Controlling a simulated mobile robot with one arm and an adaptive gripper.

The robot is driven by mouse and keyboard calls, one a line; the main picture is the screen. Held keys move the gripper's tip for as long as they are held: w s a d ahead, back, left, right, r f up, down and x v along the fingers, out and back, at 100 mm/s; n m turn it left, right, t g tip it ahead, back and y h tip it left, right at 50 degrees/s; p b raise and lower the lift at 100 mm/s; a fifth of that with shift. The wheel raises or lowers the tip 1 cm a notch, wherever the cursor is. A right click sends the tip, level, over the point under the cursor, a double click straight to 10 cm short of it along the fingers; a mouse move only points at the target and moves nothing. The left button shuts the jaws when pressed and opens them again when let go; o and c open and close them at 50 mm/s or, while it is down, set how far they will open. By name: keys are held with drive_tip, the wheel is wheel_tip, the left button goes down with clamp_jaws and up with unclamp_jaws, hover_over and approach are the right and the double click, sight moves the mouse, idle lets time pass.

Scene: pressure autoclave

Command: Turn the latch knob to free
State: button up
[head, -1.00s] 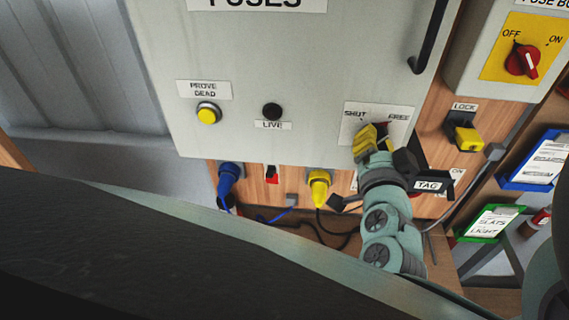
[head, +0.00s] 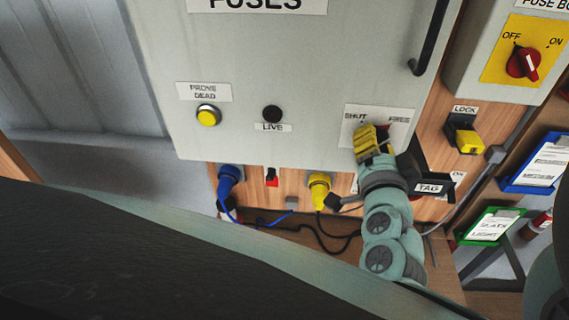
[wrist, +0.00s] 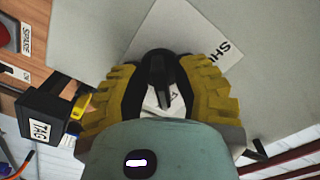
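The latch knob, black in the wrist view (wrist: 160,82), sits on a white label plate (head: 384,113) marked SHUT and FREE at the cabinet's lower right. My gripper (head: 366,133) covers the knob in the head view, so its pointer is hidden there. In the wrist view my gripper's yellow-and-black fingers (wrist: 162,68) stand on both sides of the knob, their tips drawn in close against it. Part of the SHUT lettering shows beyond the right finger.
A black TAG block (head: 428,185) hangs just right of my wrist. A yellow-black LOCK device (head: 465,138) and a red OFF/ON switch (head: 523,62) lie further right. A black door handle (head: 428,40) is above. Yellow (head: 319,187) and blue (head: 228,180) plugs sit below the cabinet.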

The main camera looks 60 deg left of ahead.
drive_tip(key=shift+o, duration=0.9)
drive_tip(key=n+p, duration=0.1)
drive_tip(key=n, duration=0.2)
drive_tip(key=shift+r, duration=0.2)
drive_tip(key=n+p, duration=0.2)
drive_tip(key=n, duration=0.1)
drive_tip(key=shift+r+p, duration=0.15)
drive_tip(key=shift+p, duration=0.2)
drive_tip(key=n+p, duration=0.2)
drive_tip(key=p, duration=0.1)
drive_tip(key=shift+p, duration=0.3)
drive_tip(key=shift+n+p, duration=0.3)
drive_tip(key=shift+p, duration=0.25)
drive_tip(key=shift+n+p, duration=0.3)
drive_tip(key=shift+p, duration=0.7)
drive_tip(key=shift+n+p, duration=0.3)
drive_tip(key=shift+p, duration=0.7)
